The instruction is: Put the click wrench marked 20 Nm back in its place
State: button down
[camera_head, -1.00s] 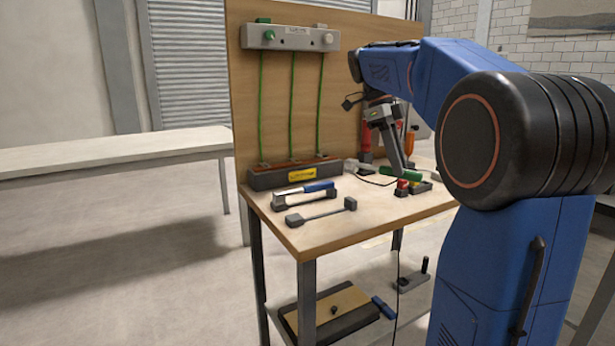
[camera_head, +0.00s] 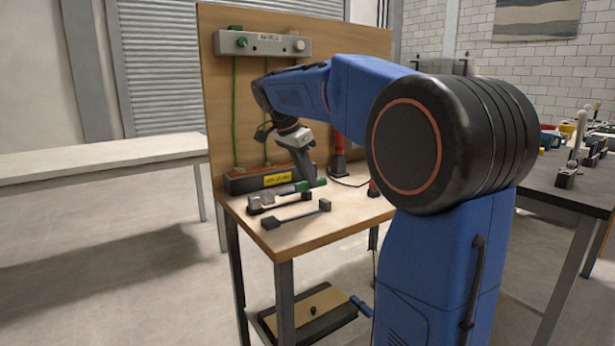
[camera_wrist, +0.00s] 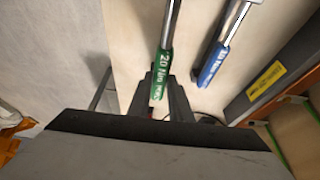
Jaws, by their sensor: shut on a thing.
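The click wrench with a green handle (camera_wrist: 163,66), lettered 20 Nm, is between the fingers of my gripper (camera_wrist: 162,97), which is shut on that handle. Its steel shaft points away from the gripper. In the head view my gripper (camera_head: 310,172) is over the left part of the bench, with the green handle (camera_head: 302,186) beneath it. A blue-handled wrench (camera_wrist: 214,65) lies beside it, nearer the back panel; the held wrench mostly hides it in the head view. A bare holder with two dark end blocks (camera_head: 298,214) lies nearer the front edge.
A long box with a yellow label (camera_head: 245,182) stands along the back panel (camera_head: 225,100), with green lines rising from it. A red upright thing (camera_head: 339,155) stands to the right of my gripper. The bench's front left corner (camera_head: 268,248) is clear.

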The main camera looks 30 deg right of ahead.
aim_at(308, 189)
jog(key=shift+d, duration=0.15)
jog(key=shift+f, duration=2.45)
jog(key=c, duration=1)
grip_release()
jog(key=shift+c, duration=0.2)
jog(key=shift+r, duration=4)
